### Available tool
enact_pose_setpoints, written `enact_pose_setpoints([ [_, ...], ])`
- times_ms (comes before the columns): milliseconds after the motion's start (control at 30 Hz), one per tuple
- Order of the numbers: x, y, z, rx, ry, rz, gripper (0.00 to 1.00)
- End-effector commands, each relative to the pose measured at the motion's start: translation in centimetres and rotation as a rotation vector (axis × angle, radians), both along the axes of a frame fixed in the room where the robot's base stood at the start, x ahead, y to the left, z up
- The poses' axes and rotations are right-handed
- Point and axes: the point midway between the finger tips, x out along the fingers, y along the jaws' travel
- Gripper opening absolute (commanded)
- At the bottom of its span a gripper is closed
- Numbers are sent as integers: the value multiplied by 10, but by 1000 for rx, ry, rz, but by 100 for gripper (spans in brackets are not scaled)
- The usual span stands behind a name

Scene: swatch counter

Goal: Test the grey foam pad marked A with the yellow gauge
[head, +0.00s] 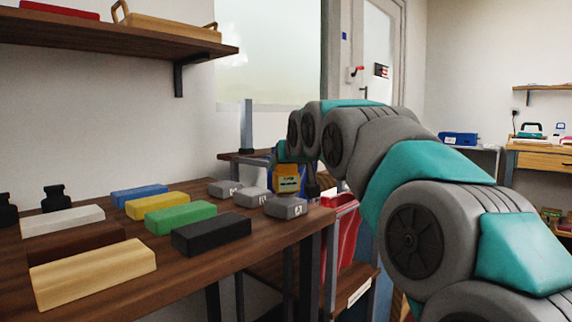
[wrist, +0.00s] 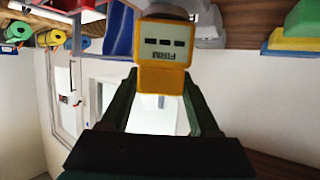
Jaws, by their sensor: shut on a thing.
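The yellow gauge (head: 287,179) is in my gripper (head: 289,160), above the right end of the counter. The wrist view shows the gauge (wrist: 163,76) between both fingers of my gripper (wrist: 161,88), its small screen showing dashes and the word FIRM, upside down. Three grey foam pads stand in a row: a far left one (head: 222,188), a middle one (head: 251,197) and a near right one (head: 284,207). The near right pad's label seems to read A; the other labels are too small to read surely. Whether the gauge's underside touches a pad is unclear.
Blocks in blue (head: 139,194), yellow (head: 156,205), green (head: 180,218), black (head: 211,234), and cream (head: 92,272) stand left on the wooden counter (head: 195,272). A red bin (head: 340,240) is below the counter's right end. A shelf (head: 120,38) hangs above.

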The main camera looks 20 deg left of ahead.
Motion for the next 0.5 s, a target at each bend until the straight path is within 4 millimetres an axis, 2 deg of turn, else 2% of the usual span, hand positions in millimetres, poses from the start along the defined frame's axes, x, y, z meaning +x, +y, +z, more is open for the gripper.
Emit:
enact_pose_setpoints([
  [500, 0, 0, -5, 0, 0, 0, 0],
])
